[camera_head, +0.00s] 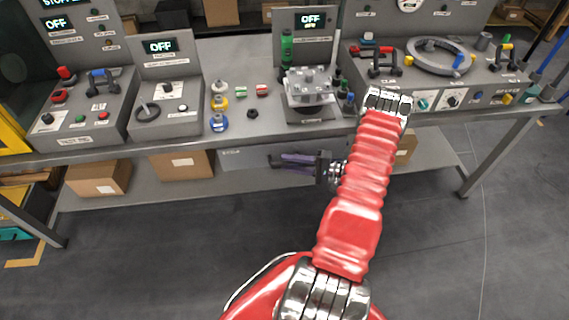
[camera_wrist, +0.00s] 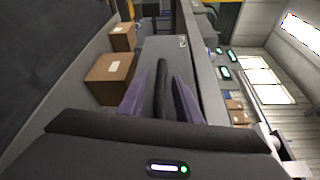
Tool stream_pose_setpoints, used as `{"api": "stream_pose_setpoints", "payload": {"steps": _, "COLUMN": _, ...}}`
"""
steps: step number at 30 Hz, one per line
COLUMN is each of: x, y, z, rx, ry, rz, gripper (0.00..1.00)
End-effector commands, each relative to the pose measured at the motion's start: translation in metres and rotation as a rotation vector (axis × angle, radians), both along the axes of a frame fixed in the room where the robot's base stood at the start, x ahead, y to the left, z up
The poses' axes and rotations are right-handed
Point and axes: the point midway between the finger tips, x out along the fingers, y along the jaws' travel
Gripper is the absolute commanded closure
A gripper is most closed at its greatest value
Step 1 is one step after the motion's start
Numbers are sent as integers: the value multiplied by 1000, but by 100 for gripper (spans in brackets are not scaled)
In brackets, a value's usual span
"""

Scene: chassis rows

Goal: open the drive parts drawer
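A grey drawer front (camera_head: 245,157) with a small label sits under the bench top in the head view. Its label text is too small to read surely. The grey front also shows in the wrist view (camera_wrist: 163,50), with the label at its upper right. My gripper (camera_head: 283,163) is in front of it, with two purple fingers pointing left. In the wrist view my gripper (camera_wrist: 158,80) has its fingers apart, with a dark bar (camera_wrist: 162,98) between them. The bar looks like the handle; I cannot tell whether the fingers touch it. The drawer looks shut.
The grey bench top (camera_head: 240,117) runs above my gripper, carrying control boxes and small parts. Cardboard boxes (camera_head: 98,178) stand on the lower shelf (camera_head: 240,190), and others show in the wrist view (camera_wrist: 108,78). The floor in front of the bench is clear.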

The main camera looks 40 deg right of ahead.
Motion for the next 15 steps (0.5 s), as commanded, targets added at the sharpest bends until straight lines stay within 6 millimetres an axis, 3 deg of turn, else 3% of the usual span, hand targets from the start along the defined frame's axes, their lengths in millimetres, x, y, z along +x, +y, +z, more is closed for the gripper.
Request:
{"api": "stream_pose_setpoints", "payload": {"steps": 6, "x": 14, "y": 10, "z": -2, "rx": 0, "ry": 0, "rz": 0, "gripper": 69}}
{"api": "stream_pose_setpoints", "payload": {"steps": 15, "x": 15, "y": 11, "z": -2, "rx": 0, "ry": 0, "rz": 0, "gripper": 69}}
